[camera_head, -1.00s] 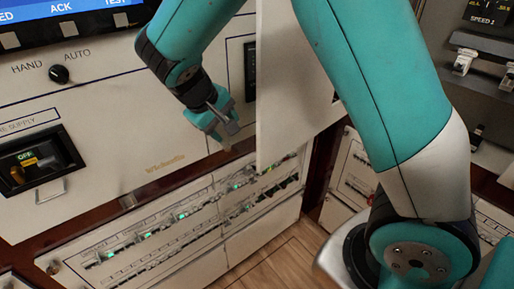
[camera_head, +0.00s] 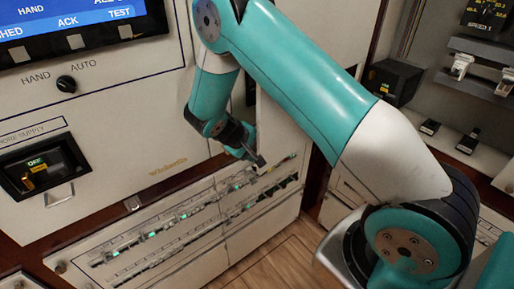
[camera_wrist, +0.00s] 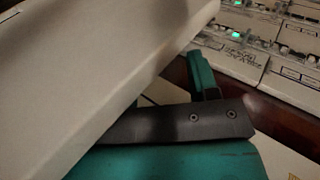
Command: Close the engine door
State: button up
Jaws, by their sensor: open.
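The engine door appears to be the pale flat panel (camera_head: 284,135) standing out from the cabinet front, open, with my arm crossing in front of it. Its upper part shows above my arm. In the wrist view a large pale panel (camera_wrist: 75,75) fills the left side, close to my gripper. My gripper (camera_head: 250,152) is open and empty, beside the panel's left edge near its lower part. In the wrist view one teal finger (camera_wrist: 203,76) shows beyond a dark bar; the other finger is hidden. I cannot tell whether my gripper touches the panel.
Breaker rows (camera_head: 190,225) with green lights line the low panel under my gripper. A cabinet front with a hand/auto knob (camera_head: 66,84) and a supply switch (camera_head: 42,168) is at left. A black box (camera_head: 392,80) and switch shelf (camera_head: 490,65) stand at right. Wooden floor (camera_head: 275,262) is clear.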

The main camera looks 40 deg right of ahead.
jog(key=shift+x, duration=1.35)
grip_shut()
jog(key=shift+a, duration=0.15)
